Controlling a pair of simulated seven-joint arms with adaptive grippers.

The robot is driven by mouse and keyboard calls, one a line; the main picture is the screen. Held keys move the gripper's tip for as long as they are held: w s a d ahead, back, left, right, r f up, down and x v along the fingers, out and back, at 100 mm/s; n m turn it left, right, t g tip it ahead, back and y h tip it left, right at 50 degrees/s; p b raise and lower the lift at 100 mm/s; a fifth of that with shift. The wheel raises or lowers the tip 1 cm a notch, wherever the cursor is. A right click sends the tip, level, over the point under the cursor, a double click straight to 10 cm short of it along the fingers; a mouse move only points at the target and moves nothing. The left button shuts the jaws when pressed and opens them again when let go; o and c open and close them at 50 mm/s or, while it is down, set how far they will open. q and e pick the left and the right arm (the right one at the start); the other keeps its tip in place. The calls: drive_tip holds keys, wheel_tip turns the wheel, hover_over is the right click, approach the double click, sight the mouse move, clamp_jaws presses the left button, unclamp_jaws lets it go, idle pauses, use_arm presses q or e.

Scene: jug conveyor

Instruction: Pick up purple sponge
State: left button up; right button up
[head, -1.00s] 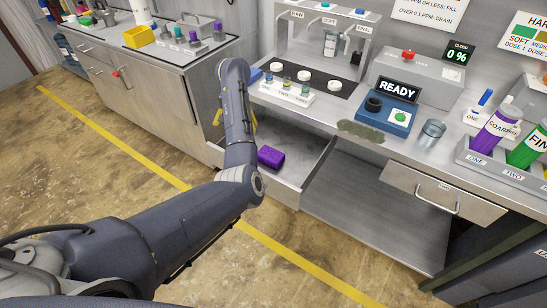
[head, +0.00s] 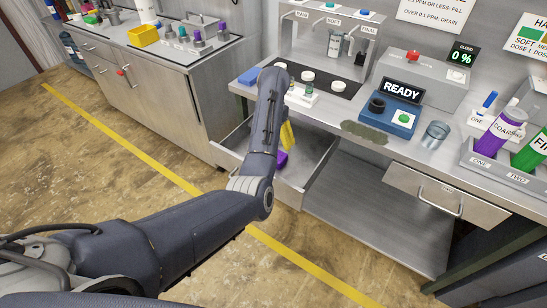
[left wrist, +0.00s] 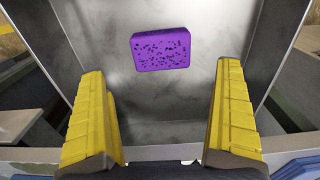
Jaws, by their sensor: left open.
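The purple sponge (left wrist: 161,49) lies on the bare metal floor of an open drawer (left wrist: 205,90). In the head view only a bit of the sponge (head: 282,159) shows, the rest hidden behind my left arm. My left gripper (left wrist: 163,110) has yellow padded fingers set wide apart and nothing between them. In the left wrist view the sponge lies beyond the fingertips, roughly centred between them and apart from both. In the head view a yellow finger of the left gripper (head: 287,137) shows over the drawer (head: 318,152). My right gripper is not in view.
The drawer walls stand on both sides of the left gripper. A closed drawer (head: 445,192) is at right.

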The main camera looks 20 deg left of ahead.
use_arm(q)
drive_tip(key=shift+w+f, duration=0.2)
drive_tip(key=shift+f, duration=4.75)
drive_tip(key=shift+c, duration=0.6)
drive_tip(key=c, duration=0.6)
